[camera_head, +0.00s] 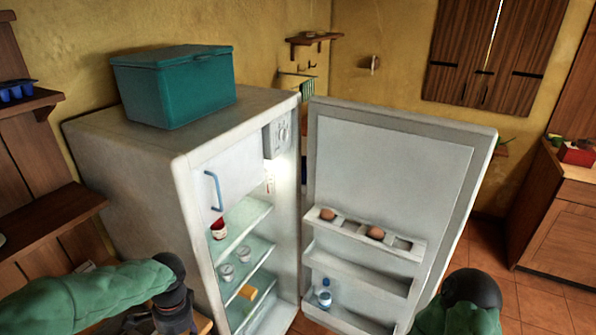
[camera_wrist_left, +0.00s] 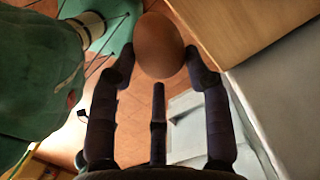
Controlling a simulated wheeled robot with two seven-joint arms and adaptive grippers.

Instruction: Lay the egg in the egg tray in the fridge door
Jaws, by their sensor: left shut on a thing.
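My left gripper (camera_wrist_left: 158,62) is shut on a brown egg (camera_wrist_left: 160,45), held between its fingertips in the left wrist view. In the head view my left arm comes in at the lower left, in front of the fridge, and the held egg is not visible there. The egg tray (camera_head: 390,241) is the top shelf of the open fridge door (camera_head: 390,165). Two brown eggs (camera_head: 327,214) (camera_head: 376,232) sit in it, with empty slots between them and at the right end. My right gripper is not in view; only part of my right arm shows at the lower right.
A small bottle (camera_head: 324,297) stands in the lower door shelf. A teal box (camera_head: 175,90) sits on top.

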